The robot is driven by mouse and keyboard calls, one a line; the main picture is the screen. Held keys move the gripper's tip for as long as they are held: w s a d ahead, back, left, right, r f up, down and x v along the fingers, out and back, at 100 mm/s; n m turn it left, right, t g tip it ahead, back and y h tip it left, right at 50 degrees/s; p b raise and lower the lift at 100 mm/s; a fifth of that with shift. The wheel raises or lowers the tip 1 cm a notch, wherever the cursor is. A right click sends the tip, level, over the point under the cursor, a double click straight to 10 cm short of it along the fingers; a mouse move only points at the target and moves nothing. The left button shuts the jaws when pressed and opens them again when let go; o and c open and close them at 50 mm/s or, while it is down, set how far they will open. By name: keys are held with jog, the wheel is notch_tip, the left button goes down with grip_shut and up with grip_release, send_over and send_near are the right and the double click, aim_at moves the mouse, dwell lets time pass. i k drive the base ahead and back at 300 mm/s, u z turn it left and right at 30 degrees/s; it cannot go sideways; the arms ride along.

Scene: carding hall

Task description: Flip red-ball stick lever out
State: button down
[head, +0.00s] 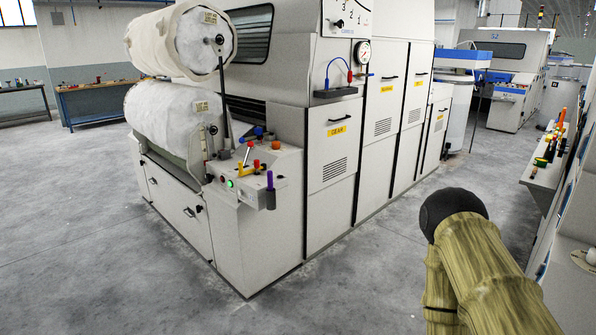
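The lever with a red ball on a thin pale stick (247,152) stands on the small control panel (262,183) at the near corner of the large white machine. Its stick leans, with the ball up and to the right of its foot. Small yellow, orange and red parts sit close around it, and its base is too small to make out clearly. My gripper is not in view. An arm section, wrapped in a yellowish cover with a dark round end, fills the lower right, well apart from the panel.
Two big white rolls (165,115) are stacked at the machine's left end. A dark upright rod (222,90) rises behind the panel. A purple-handled item (270,184) hangs on the panel's right side. A cluttered bench (545,170) stands at right. The grey floor before the machine is clear.

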aim_at(251, 144)
jog(key=u, duration=0.2)
jog(key=i, duration=1.45)
jog(key=u, duration=0.2)
